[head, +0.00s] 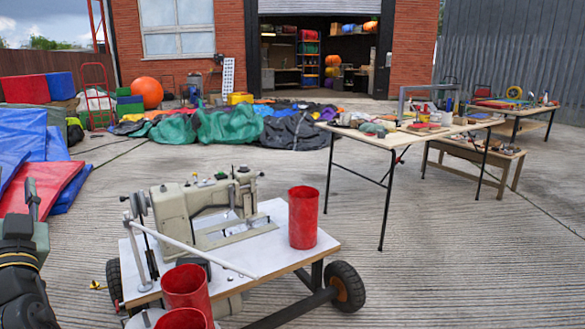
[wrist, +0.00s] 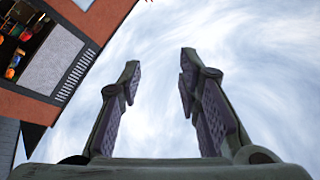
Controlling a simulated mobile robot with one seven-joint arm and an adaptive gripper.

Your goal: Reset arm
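My gripper (wrist: 158,75) shows in the wrist view with its two dark fingers spread well apart. Nothing is between the fingers, only cloudy sky behind them. The wrist view is tilted, with the brick building (wrist: 88,25) at its upper left. In the head view, part of my arm (head: 22,265) stands upright at the lower left edge. The fingertips cannot be made out clearly there. The gripper touches nothing that I can see.
A wheeled cart (head: 290,255) with a sewing machine (head: 205,205) and red cylinders (head: 303,217) stands close in front. A folding table (head: 400,138) with tools is at the right. Blue and red mats (head: 45,185) lie at the left. Concrete between cart and table is clear.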

